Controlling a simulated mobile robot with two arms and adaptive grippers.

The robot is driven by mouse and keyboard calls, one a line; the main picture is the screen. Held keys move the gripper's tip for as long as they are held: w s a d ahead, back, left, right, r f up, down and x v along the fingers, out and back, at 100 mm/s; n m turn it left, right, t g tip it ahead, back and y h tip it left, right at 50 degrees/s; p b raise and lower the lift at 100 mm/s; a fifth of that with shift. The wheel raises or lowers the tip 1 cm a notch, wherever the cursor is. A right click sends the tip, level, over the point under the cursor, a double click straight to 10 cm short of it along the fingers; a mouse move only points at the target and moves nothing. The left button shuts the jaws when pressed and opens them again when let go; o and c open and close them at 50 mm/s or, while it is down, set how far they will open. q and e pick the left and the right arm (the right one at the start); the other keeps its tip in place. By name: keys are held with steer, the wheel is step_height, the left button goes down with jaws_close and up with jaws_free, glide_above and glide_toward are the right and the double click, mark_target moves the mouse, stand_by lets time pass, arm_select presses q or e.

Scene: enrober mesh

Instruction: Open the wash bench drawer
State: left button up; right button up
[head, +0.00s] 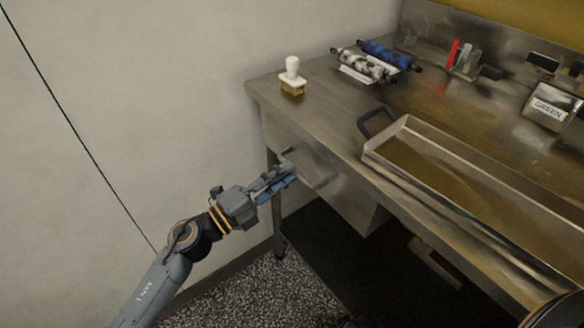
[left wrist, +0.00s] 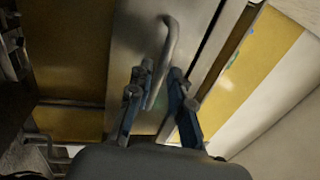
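The wash bench drawer (head: 345,203) is a steel front under the left end of the steel bench, and it looks closed. Its bar handle (head: 322,182) sticks out from the front. My left gripper (head: 289,174) is at the handle, coming from the left. In the left wrist view the curved handle (left wrist: 168,48) reaches down between the two fingertips of my left gripper (left wrist: 159,74). The fingers look apart, with a gap on the right side of the handle; whether the left finger touches it is unclear. My right gripper is out of view.
On the bench top (head: 325,100) stand a white-handled brush (head: 292,76), patterned rolls (head: 375,62) and a GREEN sign (head: 549,106). A long steel tray (head: 440,142) with a dark handle lies along the front edge. A wall (head: 120,110) is at left; a bench leg (head: 277,222) stands below.

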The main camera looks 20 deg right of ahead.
arm_select(q)
steer(key=shift+x, duration=1.35)
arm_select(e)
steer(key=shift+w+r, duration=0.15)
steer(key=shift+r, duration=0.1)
arm_select(q)
jaws_close()
